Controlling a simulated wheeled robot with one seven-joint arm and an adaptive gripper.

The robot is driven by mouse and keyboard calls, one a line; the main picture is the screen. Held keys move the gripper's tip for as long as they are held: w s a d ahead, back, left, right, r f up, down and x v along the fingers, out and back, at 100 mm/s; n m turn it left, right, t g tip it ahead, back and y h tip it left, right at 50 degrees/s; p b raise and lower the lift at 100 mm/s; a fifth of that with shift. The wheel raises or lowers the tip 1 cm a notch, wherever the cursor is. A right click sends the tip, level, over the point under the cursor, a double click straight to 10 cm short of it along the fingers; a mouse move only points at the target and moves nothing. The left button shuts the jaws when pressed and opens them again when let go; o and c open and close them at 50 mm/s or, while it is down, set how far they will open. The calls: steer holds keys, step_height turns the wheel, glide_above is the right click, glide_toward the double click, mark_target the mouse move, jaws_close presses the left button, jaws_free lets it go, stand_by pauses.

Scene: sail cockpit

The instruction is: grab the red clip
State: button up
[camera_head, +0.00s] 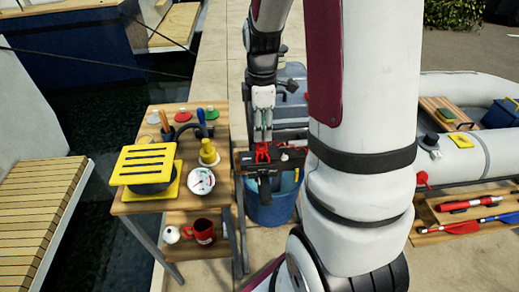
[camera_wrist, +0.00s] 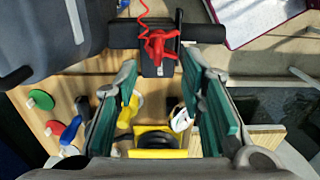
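The red clip (camera_head: 262,153) sits on top of a black block-like part with a bar, over the blue bucket. In the wrist view the red clip (camera_wrist: 158,44) is at the top middle, with a thin curly red cord running up from it. My gripper (camera_wrist: 158,75) is open, with its green-padded fingers apart on either side and nothing between them. The clip appears just beyond the fingertips, roughly centred between them. In the head view my gripper (camera_head: 263,125) points down close above the clip. I cannot tell whether it touches it.
A wooden stand (camera_head: 128,207) at left holds a yellow slatted item (camera_head: 143,164), a gauge (camera_head: 201,181) and several small tools. A red mug (camera_head: 204,231) is on its lower shelf. The blue bucket (camera_head: 270,214) stands below the clip. An inflatable boat (camera_head: 465,158) lies at right.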

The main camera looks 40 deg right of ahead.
mark_target(262, 149)
steer(key=shift+w+d+f, duration=0.1)
steer(key=shift+f, duration=2.95)
jaws_close()
